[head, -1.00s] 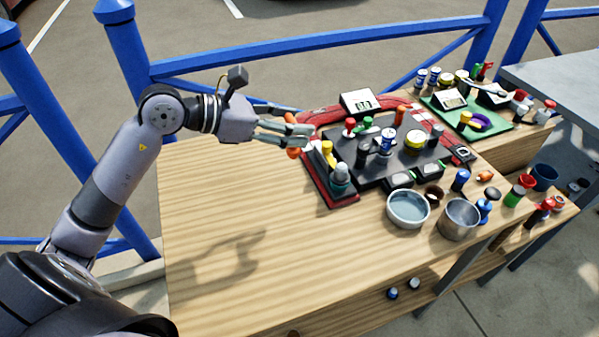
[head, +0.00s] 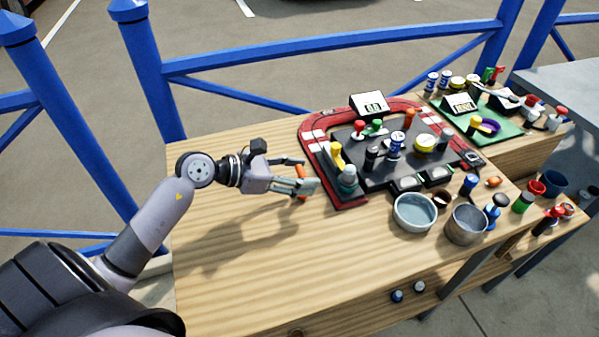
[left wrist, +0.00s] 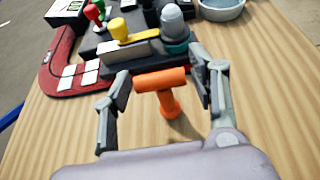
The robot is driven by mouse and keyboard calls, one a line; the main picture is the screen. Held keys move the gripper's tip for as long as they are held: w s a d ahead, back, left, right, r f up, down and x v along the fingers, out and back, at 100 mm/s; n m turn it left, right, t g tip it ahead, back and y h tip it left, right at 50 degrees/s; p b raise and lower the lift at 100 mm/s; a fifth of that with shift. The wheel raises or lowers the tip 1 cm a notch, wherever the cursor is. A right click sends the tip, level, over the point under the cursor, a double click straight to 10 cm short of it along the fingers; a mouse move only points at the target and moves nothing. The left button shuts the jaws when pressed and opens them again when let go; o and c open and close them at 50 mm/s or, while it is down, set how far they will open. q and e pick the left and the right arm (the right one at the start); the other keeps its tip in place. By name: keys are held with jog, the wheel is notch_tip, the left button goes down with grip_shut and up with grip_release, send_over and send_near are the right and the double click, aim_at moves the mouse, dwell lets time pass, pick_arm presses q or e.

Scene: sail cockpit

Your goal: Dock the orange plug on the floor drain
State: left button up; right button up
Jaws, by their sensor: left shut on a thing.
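The orange plug (head: 300,172) has a crossbar and a stem. My left gripper (head: 308,176) is shut on it, low above the bare wood left of the red-edged board. In the left wrist view the plug (left wrist: 163,79) lies between the two fingers, its crossbar spanning toward both and its stem hanging toward the bench. In the left wrist view, a teal-based grey knob and a yellow handle on the board are just beyond it. I cannot tell which fitting is the floor drain. My right gripper is not in view.
The dark board (head: 375,178) carries several knobs, including a yellow handle (head: 337,155) and a teal-based knob (head: 347,180) at its near left corner. A pale bowl (head: 415,212) and a metal bowl (head: 466,224) stand in front. The bench's left side (head: 230,270) is clear.

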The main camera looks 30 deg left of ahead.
pick_arm(q)
jog(key=shift+f, duration=0.15)
jog(key=o, duration=1.2)
jog(key=shift+c, duration=0.2)
